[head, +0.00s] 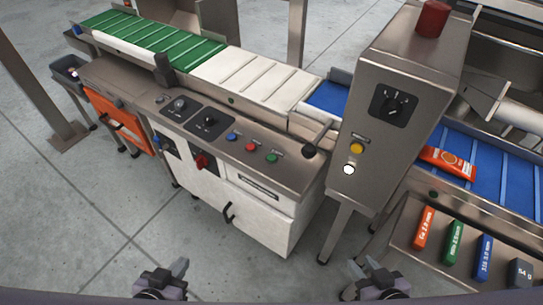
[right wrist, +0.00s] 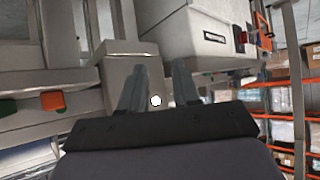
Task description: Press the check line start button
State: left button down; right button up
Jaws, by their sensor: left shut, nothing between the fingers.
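A control panel (head: 222,150) on the white machine carries a blue button (head: 232,136), a red button (head: 251,147) and a green button (head: 272,158) in a row. Their labels are too small to read. A steel cabinet (head: 385,110) to the right has a yellow button (head: 357,148) and a bright white button (head: 349,169) below a dark dial (head: 394,105). My left gripper (head: 180,268) is shut and empty, low in the head view, apart from the machine. My right gripper (head: 368,268) is low, below the cabinet; its fingers (right wrist: 157,85) stand apart in the right wrist view.
A green belt (head: 150,42) and a white belt (head: 255,80) run behind the panel. An orange packet (head: 447,162) lies on the blue belt (head: 490,170) at right. Coloured test pieces lie on a steel tray (head: 400,225). Bare floor (head: 90,220) lies at the front left.

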grip_shut()
dwell(1.4)
